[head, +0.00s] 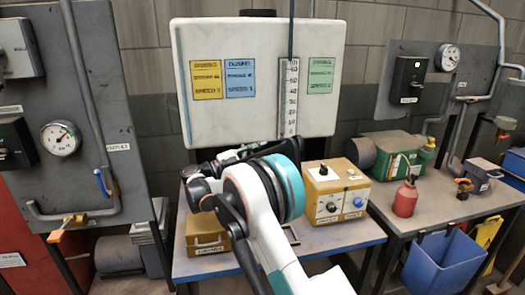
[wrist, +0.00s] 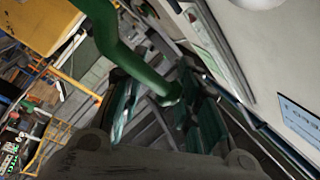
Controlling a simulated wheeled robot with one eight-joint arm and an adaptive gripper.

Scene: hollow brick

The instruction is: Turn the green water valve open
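A curved green bar (wrist: 112,45), which looks like the green valve's handle, enters the wrist view from the top. Its rounded lower end lies in the gap between the fingers of my gripper (wrist: 163,97). The gripper is open, with one dark-green-padded finger on each side. I cannot tell whether either finger touches the bar. In the head view my arm covers the area in front of the white tank (head: 262,115), and neither the green handle nor my fingertips can be made out there.
A blue-edged table carries a yellow control box (head: 335,192). A right-hand bench holds a green machine (head: 398,152) and red bottle (head: 405,200), with a blue bin (head: 442,265) below. A left panel has a gauge (head: 60,139), blue lever (head: 102,183) and orange handle (head: 66,228).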

